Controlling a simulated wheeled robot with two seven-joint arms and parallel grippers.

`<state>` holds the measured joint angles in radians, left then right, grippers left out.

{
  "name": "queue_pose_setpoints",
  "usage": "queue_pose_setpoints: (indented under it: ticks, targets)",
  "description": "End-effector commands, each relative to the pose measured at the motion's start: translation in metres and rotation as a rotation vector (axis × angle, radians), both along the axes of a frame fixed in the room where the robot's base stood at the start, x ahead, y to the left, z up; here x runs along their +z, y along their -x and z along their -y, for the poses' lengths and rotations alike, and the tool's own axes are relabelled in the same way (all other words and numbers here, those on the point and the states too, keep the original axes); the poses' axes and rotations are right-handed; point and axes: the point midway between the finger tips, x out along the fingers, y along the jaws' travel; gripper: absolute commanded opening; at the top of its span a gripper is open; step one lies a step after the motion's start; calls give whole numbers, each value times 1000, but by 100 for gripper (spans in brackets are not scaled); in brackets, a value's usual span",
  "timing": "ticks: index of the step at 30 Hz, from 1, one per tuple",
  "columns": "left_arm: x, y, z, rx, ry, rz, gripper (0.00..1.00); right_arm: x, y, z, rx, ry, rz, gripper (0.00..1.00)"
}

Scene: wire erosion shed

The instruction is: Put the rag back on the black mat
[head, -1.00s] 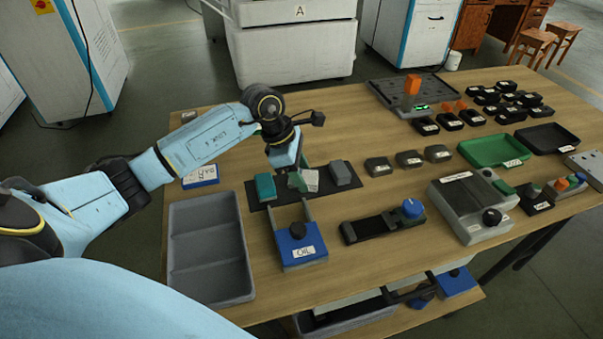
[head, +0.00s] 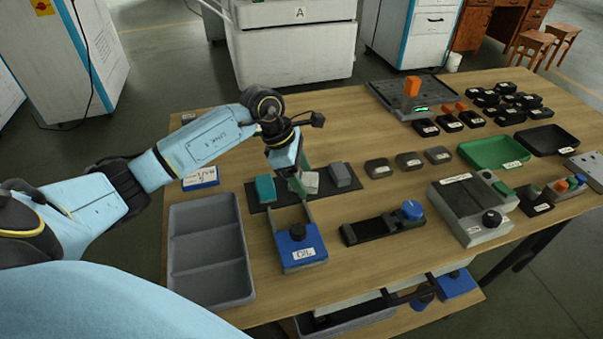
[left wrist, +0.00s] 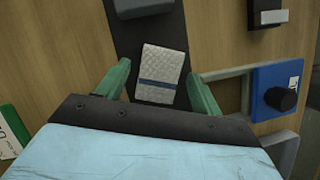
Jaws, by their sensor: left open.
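The rag (left wrist: 160,72) is pale and textured with a dark blue stripe. It lies on the black mat (left wrist: 150,34), between the green fingers of my left gripper (left wrist: 157,75) in the left wrist view. A gap shows between the rag and each finger, so the gripper is open. In the head view, my left gripper (head: 297,184) is over the mat, with part of the rag (head: 312,181) showing to its right. The wrist and fingers hide the rest of the rag there. My right gripper is not in view.
A teal block (head: 265,188) and a grey block (head: 341,175) stand on the mat either side of the rag. The blue oil holder (head: 300,252) with its upright arms is close in front. A grey divided tray (head: 207,250) is at left.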

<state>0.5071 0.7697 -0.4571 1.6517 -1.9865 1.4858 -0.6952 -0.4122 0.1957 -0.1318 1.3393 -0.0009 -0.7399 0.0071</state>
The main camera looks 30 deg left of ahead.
Motion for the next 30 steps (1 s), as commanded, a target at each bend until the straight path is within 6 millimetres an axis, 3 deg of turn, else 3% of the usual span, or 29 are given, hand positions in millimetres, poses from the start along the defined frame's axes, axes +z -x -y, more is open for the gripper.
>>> queue_pose_setpoints:
  ticks: [9, 15, 21, 30]
  targets:
    - [67, 11, -26, 3, -4, 5, 66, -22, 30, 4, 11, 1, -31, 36]
    - [98, 17, -38, 2, -2, 4, 66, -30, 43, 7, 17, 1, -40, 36]
    - [109, 20, -42, 1, -1, 2, 66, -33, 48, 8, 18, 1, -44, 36]
    - [110, 20, -42, 1, -1, 2, 66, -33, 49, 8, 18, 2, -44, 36]
